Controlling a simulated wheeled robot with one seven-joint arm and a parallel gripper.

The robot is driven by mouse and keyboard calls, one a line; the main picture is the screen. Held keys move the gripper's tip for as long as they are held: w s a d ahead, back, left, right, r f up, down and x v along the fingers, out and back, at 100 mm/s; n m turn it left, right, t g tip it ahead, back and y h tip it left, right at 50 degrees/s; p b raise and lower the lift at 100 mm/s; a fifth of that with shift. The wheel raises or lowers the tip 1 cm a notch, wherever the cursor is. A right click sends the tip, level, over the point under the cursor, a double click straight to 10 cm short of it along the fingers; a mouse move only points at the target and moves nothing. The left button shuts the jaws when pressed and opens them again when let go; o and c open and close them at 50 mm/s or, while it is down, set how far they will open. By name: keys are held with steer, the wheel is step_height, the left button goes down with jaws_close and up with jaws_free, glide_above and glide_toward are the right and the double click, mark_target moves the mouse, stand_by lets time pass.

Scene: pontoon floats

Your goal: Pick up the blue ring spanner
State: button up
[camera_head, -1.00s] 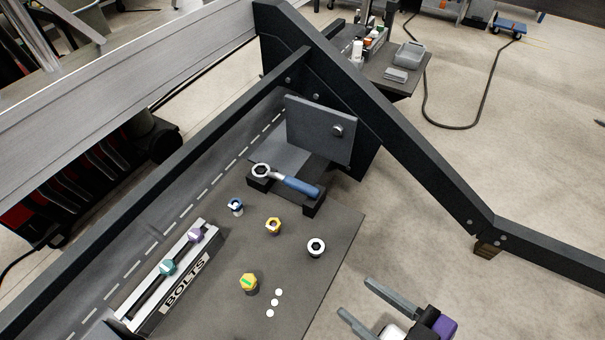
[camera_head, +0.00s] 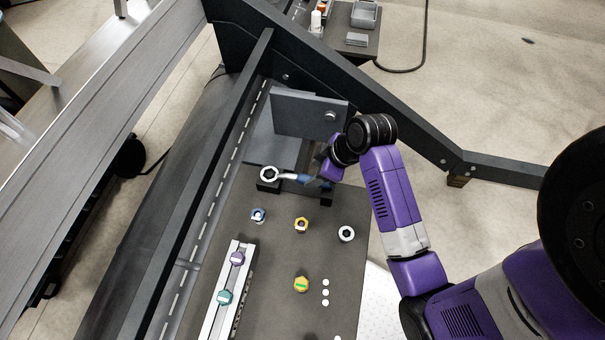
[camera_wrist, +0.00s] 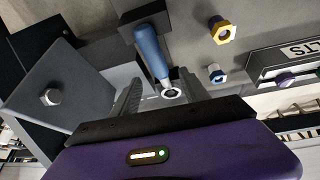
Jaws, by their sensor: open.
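The blue ring spanner (camera_head: 284,176) rests across a dark two-block holder (camera_head: 268,186) on the grey work surface. Its silver ring end is at the left in the head view; its blue handle is partly hidden behind my gripper (camera_head: 321,166). In the wrist view the blue handle of the spanner (camera_wrist: 149,52) points away and its ring end lies between my open fingers (camera_wrist: 160,97). The fingers stand apart on either side of the spanner, and I see no contact with it.
A grey upright plate with a bolt (camera_head: 308,114) stands just behind the holder. A bolt rail (camera_head: 226,290) lies at the front left. A dark beam (camera_head: 400,130) slants behind my arm.

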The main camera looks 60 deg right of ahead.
mark_target(309, 178)
steer(key=shift+s+d+r+n+g+y, duration=0.2)
steer(key=shift+d+r+n+g+y, duration=0.15)
steer(key=shift+d+r, duration=0.3)
steer(key=shift+w+a+f, duration=0.1)
steer(key=shift+a+f, duration=0.1)
steer(key=shift+f, duration=0.25)
steer(key=p+x, duration=0.1)
steer(key=x, duration=0.5)
steer(key=shift+f, duration=0.3)
steer(key=shift+c, duration=0.2)
jaws_close()
